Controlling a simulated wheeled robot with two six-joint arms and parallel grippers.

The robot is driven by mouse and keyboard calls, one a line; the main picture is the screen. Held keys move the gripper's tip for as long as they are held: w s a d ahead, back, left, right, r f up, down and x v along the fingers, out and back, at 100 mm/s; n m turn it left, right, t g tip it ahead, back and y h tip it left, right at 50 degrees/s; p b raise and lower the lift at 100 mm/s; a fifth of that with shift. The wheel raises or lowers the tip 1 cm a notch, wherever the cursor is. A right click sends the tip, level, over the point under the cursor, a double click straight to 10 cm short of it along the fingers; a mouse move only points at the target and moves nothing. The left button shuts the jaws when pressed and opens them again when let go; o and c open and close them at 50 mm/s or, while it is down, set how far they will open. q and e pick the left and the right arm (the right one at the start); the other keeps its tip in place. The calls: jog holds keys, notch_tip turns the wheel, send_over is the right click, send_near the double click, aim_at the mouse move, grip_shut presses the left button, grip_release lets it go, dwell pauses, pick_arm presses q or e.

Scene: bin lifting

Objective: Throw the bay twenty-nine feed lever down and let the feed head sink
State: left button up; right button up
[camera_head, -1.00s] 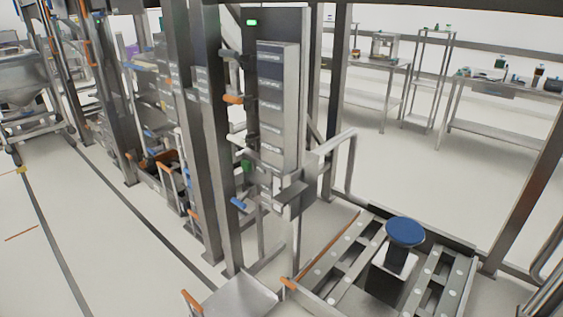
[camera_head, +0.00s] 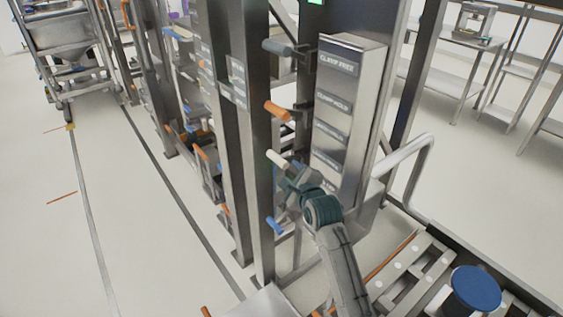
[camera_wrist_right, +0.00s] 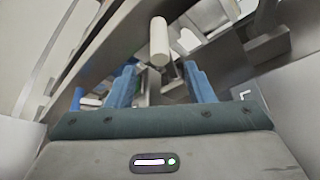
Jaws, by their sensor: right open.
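A post on the bay frame carries several levers with coloured handles: grey (camera_head: 277,47), orange (camera_head: 278,111), white (camera_head: 277,159) and blue (camera_head: 274,226). My right gripper (camera_head: 285,180) is open just below and beside the white handle. In the right wrist view, the white handle (camera_wrist_right: 159,42) shows beyond and between the spread blue fingers (camera_wrist_right: 160,85), with no grip on it. A labelled panel (camera_head: 337,110) stands right of the levers; its words are mostly too small to read. I cannot tell which handle is the feed lever. My left gripper is not in view.
Steel uprights (camera_head: 221,110) stand left of the levers. A bent handrail (camera_head: 410,150) and a roller bed with a blue disc (camera_head: 477,288) lie to the right. Steel tables (camera_head: 450,75) stand behind.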

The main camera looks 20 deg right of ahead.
aim_at(281, 161)
jog(key=shift+w, duration=0.5)
jog(key=p+x, duration=0.1)
jog(key=x, duration=0.7)
jog(key=shift+w+f+p, duration=0.15)
jog(key=shift+p, duration=0.2)
jog(key=shift+w+f, duration=0.25)
jog(key=shift+w, duration=0.35)
jog(key=shift+c, duration=0.2)
grip_shut()
